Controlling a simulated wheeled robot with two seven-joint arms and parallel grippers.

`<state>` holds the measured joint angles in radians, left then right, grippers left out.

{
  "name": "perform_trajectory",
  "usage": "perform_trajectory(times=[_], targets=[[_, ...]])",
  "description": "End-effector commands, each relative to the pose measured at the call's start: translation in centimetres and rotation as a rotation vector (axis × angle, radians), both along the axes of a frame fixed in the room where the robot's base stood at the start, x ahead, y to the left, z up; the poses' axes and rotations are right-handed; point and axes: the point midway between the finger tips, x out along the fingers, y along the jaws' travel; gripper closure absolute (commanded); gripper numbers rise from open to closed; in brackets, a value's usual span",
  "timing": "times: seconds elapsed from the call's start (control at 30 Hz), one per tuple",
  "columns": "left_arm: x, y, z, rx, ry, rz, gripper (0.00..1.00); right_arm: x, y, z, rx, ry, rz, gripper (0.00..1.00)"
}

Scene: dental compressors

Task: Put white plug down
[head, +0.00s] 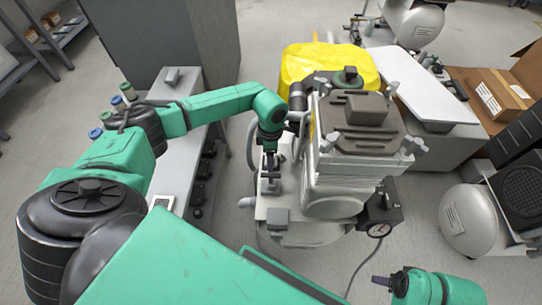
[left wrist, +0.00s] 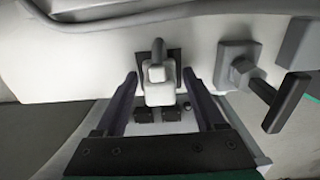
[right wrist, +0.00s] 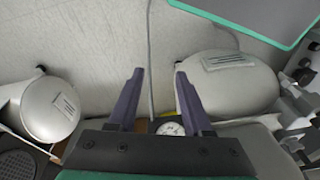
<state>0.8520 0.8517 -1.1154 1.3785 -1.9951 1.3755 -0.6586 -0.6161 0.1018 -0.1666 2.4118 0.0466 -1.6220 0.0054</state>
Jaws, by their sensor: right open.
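A small white plug (left wrist: 158,92) stands by a dark block on the pale compressor body in the left wrist view. It sits between the two fingers of my left gripper (left wrist: 160,75), with a visible gap on each side. The fingers are apart and do not appear to touch it. In the head view my left gripper (head: 270,172) points down at the near left part of the compressor (head: 345,180); the plug is too small to make out there. My right gripper (right wrist: 159,74) is open and empty; it also shows at the bottom right of the head view (head: 381,281).
A gauge (head: 379,230) hangs on the compressor's right side. A yellow cover (head: 325,60) lies behind it. A narrow bench (head: 180,150) stands left. Another tank (head: 468,222) and a cardboard box (head: 490,95) are right.

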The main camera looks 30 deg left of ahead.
Motion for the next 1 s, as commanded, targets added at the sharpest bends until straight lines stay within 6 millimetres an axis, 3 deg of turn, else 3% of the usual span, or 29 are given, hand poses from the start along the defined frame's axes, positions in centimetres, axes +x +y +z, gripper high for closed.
perform_trajectory(times=[0.4, 0.57, 0.8, 1.0], targets=[[0.0, 0.0, 0.4, 0.000, 0.000, 0.000, 0.21, 0.3, 0.0, 0.0, -0.001, -0.005, -0.002, 0.50], [0.0, 0.0, 1.7, 0.000, -0.001, 0.001, 0.21, 0.9, 0.0, -2.4, -0.009, 0.005, -0.008, 0.50], [0.1, 0.0, 7.6, 0.000, -0.004, -0.001, 0.21, 1.1, -0.4, -5.8, -0.022, 0.013, -0.019, 0.50], [0.0, 0.0, 11.5, 0.000, -0.002, -0.001, 0.21, 0.9, -0.7, -7.9, -0.030, 0.018, -0.025, 0.50]])
